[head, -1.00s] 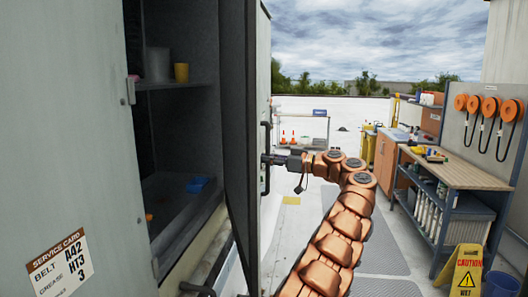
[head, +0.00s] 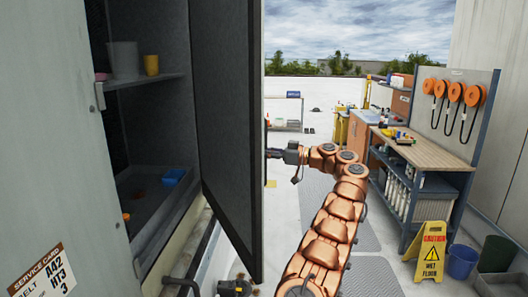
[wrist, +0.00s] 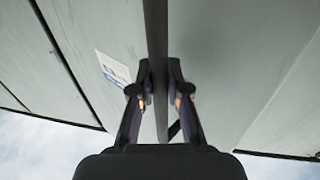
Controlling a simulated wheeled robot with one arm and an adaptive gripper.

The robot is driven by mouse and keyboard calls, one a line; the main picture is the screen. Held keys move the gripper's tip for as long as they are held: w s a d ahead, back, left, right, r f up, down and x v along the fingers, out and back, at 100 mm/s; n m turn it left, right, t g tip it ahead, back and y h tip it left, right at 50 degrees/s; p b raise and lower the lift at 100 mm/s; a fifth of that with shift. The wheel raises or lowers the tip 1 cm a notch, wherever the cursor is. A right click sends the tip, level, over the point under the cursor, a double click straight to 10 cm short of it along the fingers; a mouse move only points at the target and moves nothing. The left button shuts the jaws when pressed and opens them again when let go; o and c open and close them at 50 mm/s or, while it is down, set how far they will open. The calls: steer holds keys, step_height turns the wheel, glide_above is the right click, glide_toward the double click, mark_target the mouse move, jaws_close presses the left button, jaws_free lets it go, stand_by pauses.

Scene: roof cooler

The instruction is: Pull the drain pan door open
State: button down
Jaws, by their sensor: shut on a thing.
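The drain pan door (head: 226,130) stands open, its dark inner face turned toward the head view and its free edge to the right. The cabinet interior shows to its left. My gripper (head: 272,153) is at the door's outer side, its tips partly hidden behind the door edge. In the wrist view, my gripper (wrist: 160,88) has a finger on each side of a dark upright handle bar (wrist: 156,35) and is shut on it. The handle is mostly hidden by the door in the head view.
The cabinet holds a shelf (head: 145,80) with cups, and a blue item (head: 174,176) in the pan below. On the right are a workbench (head: 425,150), a yellow wet floor sign (head: 430,252) and a blue bucket (head: 462,262). Pale floor lies beyond the door.

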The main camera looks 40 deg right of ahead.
steer(key=shift+d, duration=0.1)
steer(key=c, duration=1.1)
jaws_free()
steer(key=shift+c, duration=0.2)
steer(key=v, duration=1.2)
steer(key=shift+s, duration=0.1)
